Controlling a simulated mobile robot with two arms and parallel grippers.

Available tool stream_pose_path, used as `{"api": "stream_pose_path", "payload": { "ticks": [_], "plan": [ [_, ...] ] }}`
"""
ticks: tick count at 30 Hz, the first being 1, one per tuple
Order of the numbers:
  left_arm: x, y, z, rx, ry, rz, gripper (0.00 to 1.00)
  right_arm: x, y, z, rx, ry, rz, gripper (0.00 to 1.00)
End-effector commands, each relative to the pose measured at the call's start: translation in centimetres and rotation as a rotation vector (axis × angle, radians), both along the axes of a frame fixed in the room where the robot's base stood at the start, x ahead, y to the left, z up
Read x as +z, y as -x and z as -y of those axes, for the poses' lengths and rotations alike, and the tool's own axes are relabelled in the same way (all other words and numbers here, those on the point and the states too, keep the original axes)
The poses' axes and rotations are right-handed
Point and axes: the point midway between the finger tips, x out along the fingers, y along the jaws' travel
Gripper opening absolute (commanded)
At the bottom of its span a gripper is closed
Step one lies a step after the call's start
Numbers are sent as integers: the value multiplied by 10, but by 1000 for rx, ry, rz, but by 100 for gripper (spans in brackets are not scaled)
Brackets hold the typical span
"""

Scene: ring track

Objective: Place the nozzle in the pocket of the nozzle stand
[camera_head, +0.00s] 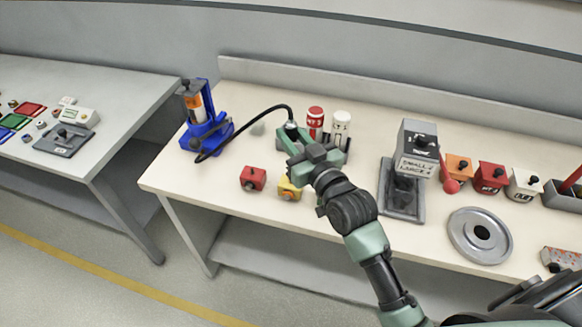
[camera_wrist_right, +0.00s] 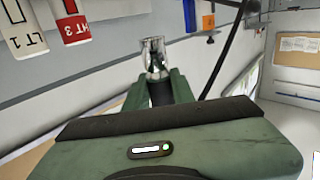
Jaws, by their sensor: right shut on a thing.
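My right gripper (camera_head: 292,140) is shut on the nozzle, seen in the right wrist view as a shiny clear-silver piece (camera_wrist_right: 153,58) on a dark body between the two green fingers (camera_wrist_right: 160,92). In the head view the gripper is over the table, left of the red and white cartridges, and mostly covers the nozzle. A black hose (camera_head: 262,112) arches from the blue pump unit (camera_head: 205,125) to the gripper. I cannot make out the nozzle stand or its pocket for certain. My left gripper is not in view.
A red cartridge (camera_head: 315,118) and white cartridge (camera_head: 341,124) stand just right of the gripper. Red (camera_head: 253,178) and yellow (camera_head: 288,190) blocks lie in front. A grey press-like device (camera_head: 416,145) and a round metal disc (camera_head: 462,244) are to the right. The table's left front is clear.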

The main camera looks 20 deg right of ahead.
Motion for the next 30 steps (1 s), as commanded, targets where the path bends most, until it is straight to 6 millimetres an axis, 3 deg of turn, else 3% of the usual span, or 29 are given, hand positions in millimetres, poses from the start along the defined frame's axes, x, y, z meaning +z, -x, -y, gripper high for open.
{"api": "stream_pose_path", "payload": {
  "ticks": [3,6,13,17,22,30],
  "plan": [
    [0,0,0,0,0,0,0,-32,0,0,1,1,-5,0],
    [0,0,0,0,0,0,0,-49,0,0,2,1,-2,0],
    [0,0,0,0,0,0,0,-70,0,0,1,0,0,0],
    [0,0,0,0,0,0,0,-92,0,0,2,1,-2,0],
    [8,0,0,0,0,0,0,-104,0,0,1,1,1,0],
    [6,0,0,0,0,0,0,-106,0,0,1,-1,3,0]
  ]
}}
